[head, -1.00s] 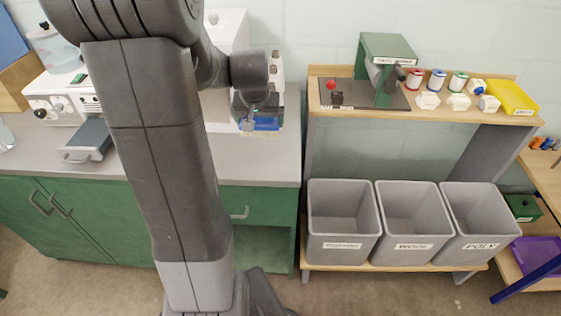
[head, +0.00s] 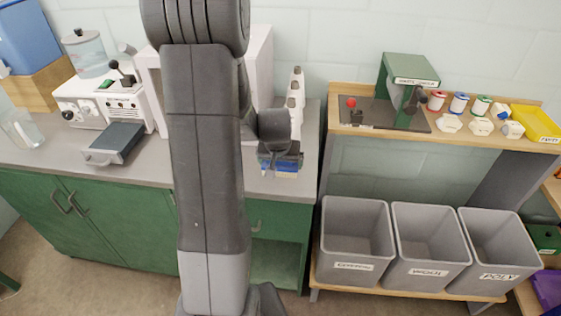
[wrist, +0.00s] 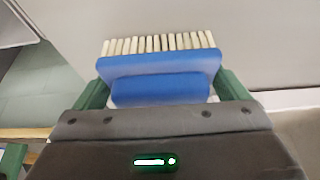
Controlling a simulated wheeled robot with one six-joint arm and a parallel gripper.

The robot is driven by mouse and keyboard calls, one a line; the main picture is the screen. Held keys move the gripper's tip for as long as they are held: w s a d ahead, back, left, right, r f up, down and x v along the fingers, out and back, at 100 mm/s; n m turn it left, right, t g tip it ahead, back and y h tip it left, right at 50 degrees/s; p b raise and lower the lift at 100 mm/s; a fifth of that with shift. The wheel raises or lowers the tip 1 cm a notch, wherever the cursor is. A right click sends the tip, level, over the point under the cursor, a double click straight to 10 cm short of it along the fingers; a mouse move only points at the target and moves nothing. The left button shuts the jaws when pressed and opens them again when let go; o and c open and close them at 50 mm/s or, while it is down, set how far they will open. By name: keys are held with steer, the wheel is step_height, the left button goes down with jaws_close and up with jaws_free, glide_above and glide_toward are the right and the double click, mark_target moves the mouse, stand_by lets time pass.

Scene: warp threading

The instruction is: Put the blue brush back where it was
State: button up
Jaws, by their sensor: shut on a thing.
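The blue brush (wrist: 158,66) with pale bristles shows large in the wrist view, between the two green fingers of my gripper (wrist: 160,90). My gripper is shut on its blue body, and the bristles point away from the gripper. In the head view the blue brush (head: 287,168) shows just below my gripper (head: 280,158), over the front part of the grey counter (head: 215,180) at the right end. Whether the brush touches the counter I cannot tell. My arm hides part of the counter behind it.
Several white bottles (head: 297,90) stand behind my gripper, beside a white cabinet (head: 261,70). A white machine with a grey tray (head: 115,142) is on the left. A wooden shelf (head: 450,136) with a green press (head: 405,80) and grey bins (head: 355,250) is right.

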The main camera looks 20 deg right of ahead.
steer(key=shift+f, duration=0.1)
steer(key=o, duration=0.6)
steer(key=shift+r, duration=0.4)
steer(key=v, duration=1.1)
steer(key=shift+r, duration=0.25)
steer(key=shift+s+a, duration=0.1)
